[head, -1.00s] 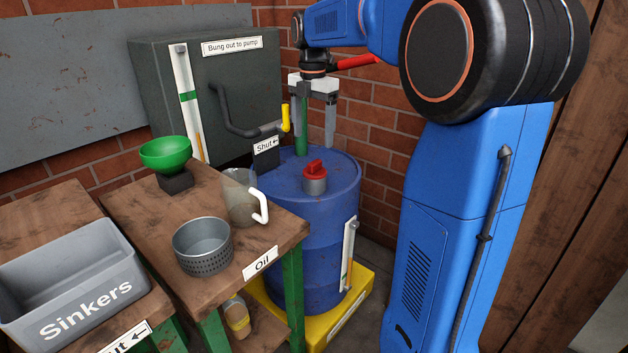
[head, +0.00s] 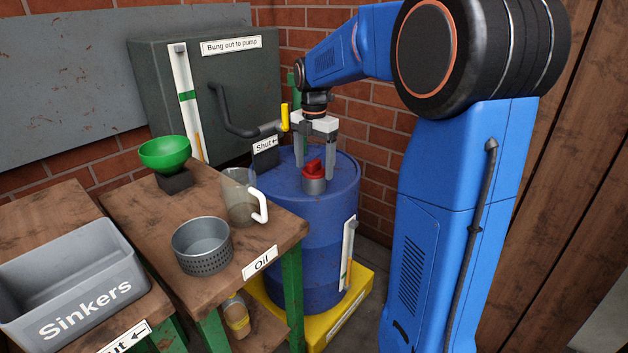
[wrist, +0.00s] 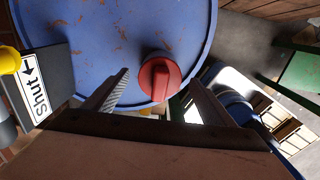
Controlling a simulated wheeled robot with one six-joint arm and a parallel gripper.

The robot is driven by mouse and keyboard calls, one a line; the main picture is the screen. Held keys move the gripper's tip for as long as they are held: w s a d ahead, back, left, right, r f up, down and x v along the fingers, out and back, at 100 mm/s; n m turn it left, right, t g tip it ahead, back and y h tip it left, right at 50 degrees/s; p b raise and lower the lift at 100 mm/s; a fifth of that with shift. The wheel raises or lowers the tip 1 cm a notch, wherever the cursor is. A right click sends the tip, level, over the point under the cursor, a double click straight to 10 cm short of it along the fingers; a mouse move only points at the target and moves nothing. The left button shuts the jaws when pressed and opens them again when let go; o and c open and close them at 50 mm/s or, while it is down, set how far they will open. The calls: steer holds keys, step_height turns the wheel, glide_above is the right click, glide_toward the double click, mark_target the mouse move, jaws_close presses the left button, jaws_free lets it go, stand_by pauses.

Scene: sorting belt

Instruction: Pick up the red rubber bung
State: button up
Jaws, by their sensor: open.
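The red rubber bung (head: 314,167) sits in a grey metal neck (head: 314,184) on top of the blue drum (head: 328,240). My gripper (head: 315,173) is open and points down, with one finger on each side of the bung in the head view. In the wrist view the bung (wrist: 159,78) is a round red cap with a raised grip bar, near the drum's rim. It shows in the gap between the two fingers (wrist: 160,88). I cannot tell whether either finger touches it.
A yellow-handled tap (head: 285,118) and a "Shut" sign (head: 265,147) stand close left of my gripper. A wooden bench (head: 145,215) holds a jug (head: 238,198), a green funnel (head: 165,153) and a metal strainer (head: 202,250). A brick wall (head: 385,125) is behind.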

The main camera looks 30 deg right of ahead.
steer(key=c, duration=1.5)
steer(key=shift+o, duration=0.2)
steer(key=shift+r, duration=0.15)
